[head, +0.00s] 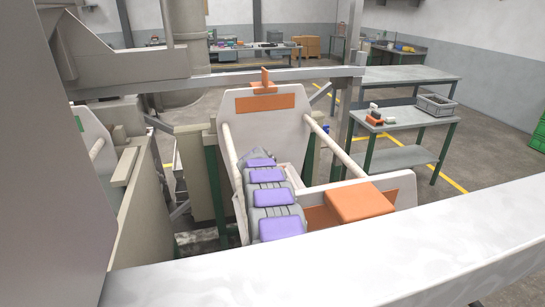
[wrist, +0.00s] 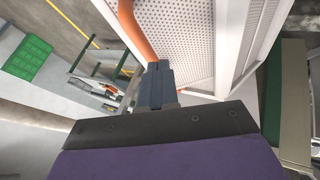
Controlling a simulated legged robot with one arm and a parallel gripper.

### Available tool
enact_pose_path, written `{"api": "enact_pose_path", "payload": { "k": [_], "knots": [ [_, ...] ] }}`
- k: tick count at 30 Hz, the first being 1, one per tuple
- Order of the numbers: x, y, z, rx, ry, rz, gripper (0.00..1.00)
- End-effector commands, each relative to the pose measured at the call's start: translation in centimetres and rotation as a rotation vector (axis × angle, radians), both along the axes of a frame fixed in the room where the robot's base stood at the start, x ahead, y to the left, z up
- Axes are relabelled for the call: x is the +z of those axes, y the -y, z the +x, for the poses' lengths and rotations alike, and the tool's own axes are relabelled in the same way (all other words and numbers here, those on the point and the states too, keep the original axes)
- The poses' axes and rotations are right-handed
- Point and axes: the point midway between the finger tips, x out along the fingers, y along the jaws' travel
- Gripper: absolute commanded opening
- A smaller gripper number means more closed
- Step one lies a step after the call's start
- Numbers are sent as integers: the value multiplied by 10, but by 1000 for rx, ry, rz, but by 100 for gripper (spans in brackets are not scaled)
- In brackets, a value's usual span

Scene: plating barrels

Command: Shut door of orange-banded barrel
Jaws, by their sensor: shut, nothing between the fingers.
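The orange-banded barrel stands mid-picture in the head view. Its pale far end plate (head: 255,125) carries an orange band (head: 265,103), and a near end plate (head: 400,187) has an orange block (head: 360,202). Pale rods join the plates. In the wrist view, a white perforated panel (wrist: 190,35) fills the upper middle, with a curved orange bar (wrist: 133,30) along it. I cannot tell if this panel is the door. My gripper (wrist: 158,70) is shut and empty, its tips by the lower end of the bar; contact is unclear.
Another barrel with a green mark (head: 97,148) stands at the left. A pale beam (head: 330,250) crosses the foreground. At right are a low table (head: 410,152) with a grey crate (head: 437,104), and a longer table (head: 410,74). Floor at far right is open.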

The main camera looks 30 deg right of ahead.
Motion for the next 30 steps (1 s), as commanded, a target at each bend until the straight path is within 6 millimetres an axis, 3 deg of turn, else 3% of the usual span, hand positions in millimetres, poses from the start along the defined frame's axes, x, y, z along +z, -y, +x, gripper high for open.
{"api": "enact_pose_path", "payload": {
  "k": [3,7,30],
  "knots": [
    [-17,10,3,-1,-3,0,0],
    [-26,16,6,0,-2,0,0],
    [-26,28,5,-1,23,76,0]
  ]
}}
